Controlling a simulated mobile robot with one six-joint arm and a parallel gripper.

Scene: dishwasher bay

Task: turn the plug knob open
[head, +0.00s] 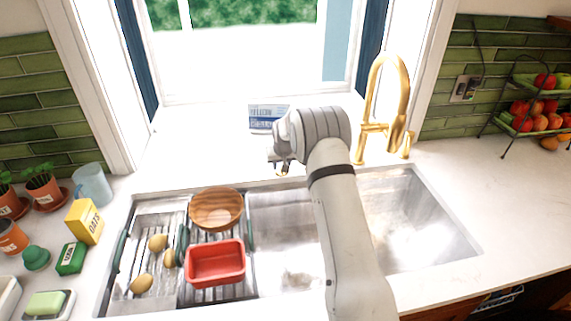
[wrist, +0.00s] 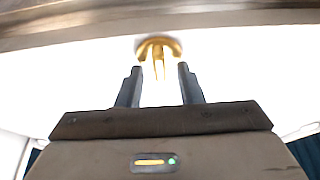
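The plug knob (wrist: 158,48) shows in the wrist view as a gold round base with a narrow gold handle pointing toward my gripper (wrist: 160,76). My gripper is open, with one dark finger on each side of the line to the handle. The handle's end lies about level with the fingertips, in the gap between them. I cannot see either finger touching it. In the head view my gripper (head: 281,168) is at the sink's back edge, left of the faucet. The knob cannot be made out there.
A gold faucet (head: 386,100) stands right of my arm. A blue and white box (head: 266,118) stands on the sill behind my gripper. The left basin holds a rack with a wooden bowl (head: 216,208) and a red tub (head: 215,263). The right basin (head: 420,220) looks empty.

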